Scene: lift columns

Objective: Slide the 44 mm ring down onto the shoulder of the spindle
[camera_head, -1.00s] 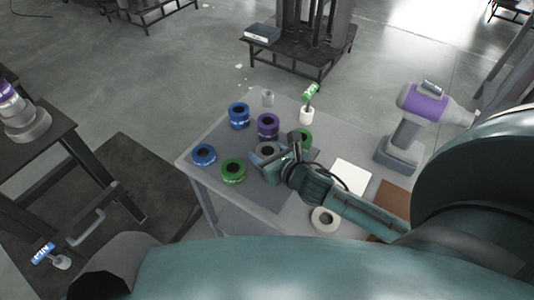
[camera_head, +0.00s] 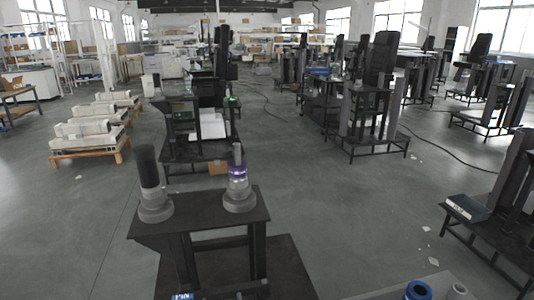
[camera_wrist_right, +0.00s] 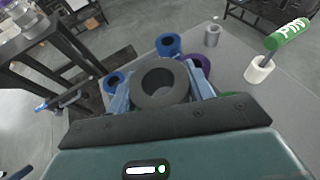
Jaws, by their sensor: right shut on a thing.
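My right gripper (camera_wrist_right: 162,82) is shut on a dark grey ring (camera_wrist_right: 160,98), with a bluish finger on either side of it. The ring's hole faces the wrist camera. I cannot read a size on it. In the head view, a black stand (camera_head: 195,226) carries an upright post with a grey stepped base, a purple band (camera_head: 238,172) and a thin grey tip; this looks like the spindle. A dark capped post (camera_head: 149,168) on a similar base stands left of it. My right gripper is outside the head view, over the ring table. My left gripper is not in view.
Below the gripper, the grey table (camera_wrist_right: 228,72) holds blue rings (camera_wrist_right: 168,44), a purple ring (camera_wrist_right: 198,62), a grey cylinder (camera_wrist_right: 212,35) and a green PIN tag (camera_wrist_right: 288,34) in a white holder. Open floor (camera_head: 350,205) lies right of the black stand.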

